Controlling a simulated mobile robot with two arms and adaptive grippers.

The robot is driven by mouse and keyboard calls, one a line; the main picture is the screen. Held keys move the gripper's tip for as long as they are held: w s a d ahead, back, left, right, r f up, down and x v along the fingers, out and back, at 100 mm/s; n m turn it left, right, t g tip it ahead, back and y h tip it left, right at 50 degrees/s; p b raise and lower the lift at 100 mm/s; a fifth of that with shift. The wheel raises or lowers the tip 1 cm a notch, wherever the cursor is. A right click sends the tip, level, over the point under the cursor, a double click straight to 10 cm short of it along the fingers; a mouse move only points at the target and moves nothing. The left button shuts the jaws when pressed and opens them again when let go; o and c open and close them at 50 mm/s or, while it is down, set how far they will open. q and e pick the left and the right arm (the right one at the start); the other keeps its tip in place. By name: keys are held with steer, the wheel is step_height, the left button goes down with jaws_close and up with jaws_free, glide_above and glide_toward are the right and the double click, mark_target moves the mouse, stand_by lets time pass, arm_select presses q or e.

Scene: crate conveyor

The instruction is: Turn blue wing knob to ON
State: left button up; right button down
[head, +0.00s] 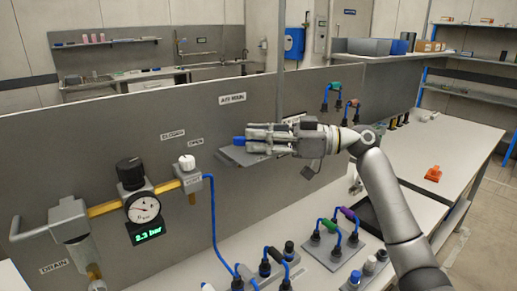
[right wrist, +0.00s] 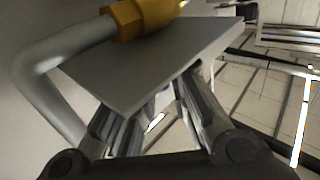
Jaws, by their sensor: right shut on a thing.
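The blue wing knob (head: 239,141) shows in the head view only as a small blue piece at the tips of my right gripper (head: 254,139), in front of the grey panel, below the AIR MAIN label (head: 232,98). The gripper points left and is shut on the knob; its fingers hide most of it, so I cannot tell the knob's angle. In the right wrist view, a grey plate (right wrist: 155,65) covers the area between and beyond the fingers. The ON mark cannot be read. My left gripper is not in view.
A gauge (head: 143,207) reading 2.3 bar, a black knob (head: 130,172) and a white knob (head: 187,162) stand left on brass piping. Coloured hose loops (head: 337,232) stand below on the bench. A brass fitting (right wrist: 143,14) and grey pipe (right wrist: 62,58) are close to the wrist.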

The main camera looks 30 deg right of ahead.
steer(key=shift+w+n+g+y, duration=0.1)
steer(key=shift+n+g+y, duration=0.3)
steer(key=shift+n+g, duration=0.3)
steer(key=c, duration=1.5)
jaws_free()
steer(key=shift+o, duration=0.2)
steer(key=shift+d, duration=0.1)
steer(key=v, duration=1.2)
